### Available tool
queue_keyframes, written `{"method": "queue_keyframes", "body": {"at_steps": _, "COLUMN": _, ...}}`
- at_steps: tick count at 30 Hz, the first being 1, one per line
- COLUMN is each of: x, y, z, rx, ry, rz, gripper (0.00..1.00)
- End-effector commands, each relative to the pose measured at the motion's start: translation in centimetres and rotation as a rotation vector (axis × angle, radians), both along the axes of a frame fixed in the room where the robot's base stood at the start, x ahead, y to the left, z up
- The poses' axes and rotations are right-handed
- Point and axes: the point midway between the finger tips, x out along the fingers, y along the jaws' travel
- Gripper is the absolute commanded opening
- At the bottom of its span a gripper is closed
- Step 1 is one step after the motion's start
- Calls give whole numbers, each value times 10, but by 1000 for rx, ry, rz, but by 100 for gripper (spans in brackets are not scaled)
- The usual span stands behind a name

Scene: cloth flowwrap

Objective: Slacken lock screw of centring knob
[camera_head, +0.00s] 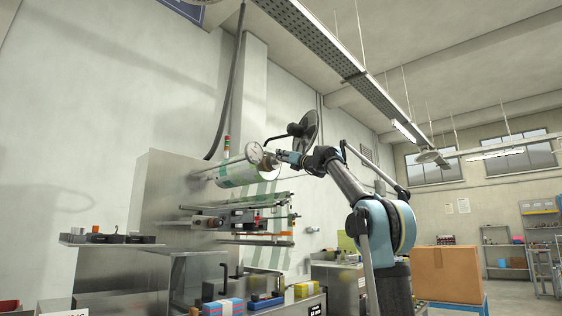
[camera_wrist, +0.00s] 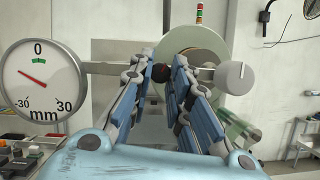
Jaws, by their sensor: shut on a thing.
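My gripper (camera_wrist: 161,76) has its two blue-padded fingers closed in on a small dark round knob (camera_wrist: 161,72), which looks like the lock screw. The fingertips hide part of it. A pale grey round knob (camera_wrist: 234,77), apparently the centring knob, sits just right of the fingers on a short shaft. A white dial gauge (camera_wrist: 38,95) stands at the left, its red needle left of the green mark under 0, on the minus side. In the head view my gripper (camera_head: 277,157) is at the film roll's end, beside the dial (camera_head: 254,151).
The film roll (camera_head: 234,173) sticks out from the steel machine (camera_head: 160,188). Rods and rollers (camera_head: 240,222) run below it. A cardboard box (camera_head: 447,273) stands on a blue stand at the right. A shelf with dark items (camera_head: 112,239) is at the left.

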Motion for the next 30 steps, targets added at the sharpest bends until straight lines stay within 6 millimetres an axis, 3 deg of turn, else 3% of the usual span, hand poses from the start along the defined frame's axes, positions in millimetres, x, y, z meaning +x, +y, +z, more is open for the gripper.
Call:
{"method": "queue_keyframes", "body": {"at_steps": 9, "x": 5, "y": -5, "z": 1, "rx": -184, "ry": -238, "rz": -6, "gripper": 0}}
{"method": "queue_keyframes", "body": {"at_steps": 20, "x": 5, "y": -4, "z": 0, "rx": -208, "ry": -268, "rz": -6, "gripper": 0}}
{"method": "queue_keyframes", "body": {"at_steps": 21, "x": 5, "y": -4, "z": 0, "rx": -207, "ry": -268, "rz": -6, "gripper": 20}}
{"method": "queue_keyframes", "body": {"at_steps": 24, "x": 4, "y": -4, "z": 0, "rx": -208, "ry": -268, "rz": -5, "gripper": 38}}
{"method": "queue_keyframes", "body": {"at_steps": 30, "x": 3, "y": -3, "z": 0, "rx": -208, "ry": -268, "rz": -3, "gripper": 38}}
